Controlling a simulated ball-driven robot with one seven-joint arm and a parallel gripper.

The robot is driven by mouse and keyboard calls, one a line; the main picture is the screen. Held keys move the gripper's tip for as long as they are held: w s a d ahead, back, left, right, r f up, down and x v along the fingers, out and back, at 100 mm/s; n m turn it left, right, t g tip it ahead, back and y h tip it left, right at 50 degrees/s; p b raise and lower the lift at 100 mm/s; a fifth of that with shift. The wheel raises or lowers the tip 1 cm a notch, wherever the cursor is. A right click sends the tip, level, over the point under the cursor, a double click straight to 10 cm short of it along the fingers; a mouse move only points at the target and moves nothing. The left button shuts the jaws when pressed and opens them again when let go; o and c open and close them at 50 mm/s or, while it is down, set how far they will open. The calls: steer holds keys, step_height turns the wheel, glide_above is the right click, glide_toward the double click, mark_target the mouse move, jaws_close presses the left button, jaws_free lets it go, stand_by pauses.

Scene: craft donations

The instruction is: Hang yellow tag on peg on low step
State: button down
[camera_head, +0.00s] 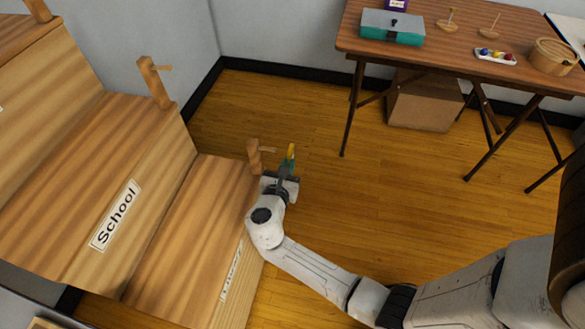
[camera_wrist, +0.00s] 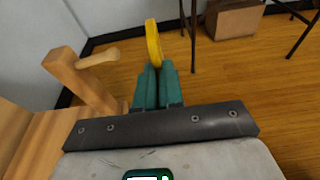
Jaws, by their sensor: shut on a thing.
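The yellow tag (camera_head: 291,151) is held upright in my gripper (camera_head: 288,168), beside the low step. In the wrist view the tag (camera_wrist: 153,43) looks like a rounded yellow piece seen nearly edge-on, and the teal fingers of my gripper (camera_wrist: 157,80) are shut on its lower end. The wooden post with the peg (camera_head: 255,155) stands at the far right corner of the low step (camera_head: 190,245). In the wrist view the peg (camera_wrist: 98,57) sticks out from the post toward the tag. The peg is bare, and the tag is to its right, apart from it.
A middle step (camera_head: 75,200) labelled School has its own peg post (camera_head: 155,80). A folding table (camera_head: 450,35) with a teal toolbox (camera_head: 392,27) and small items stands at the back right. A cardboard box (camera_head: 425,100) is under it. The wooden floor between is clear.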

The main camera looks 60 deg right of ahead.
steer(key=w+a+f+b, duration=0.1)
steer(key=w+a+b, duration=0.1)
steer(key=w+b, duration=0.2)
steer(key=shift+w+a, duration=0.25)
steer(key=shift+w, duration=1.25)
steer(key=shift+f, duration=0.1)
steer(key=c, duration=1.2)
jaws_free()
steer(key=shift+a, duration=0.1)
steer(key=p+v, duration=0.1)
steer(key=v, duration=0.9)
steer(key=shift+s+a+p, duration=0.2)
steer(key=shift+a+p, duration=0.1)
steer(key=shift+p, duration=0.1)
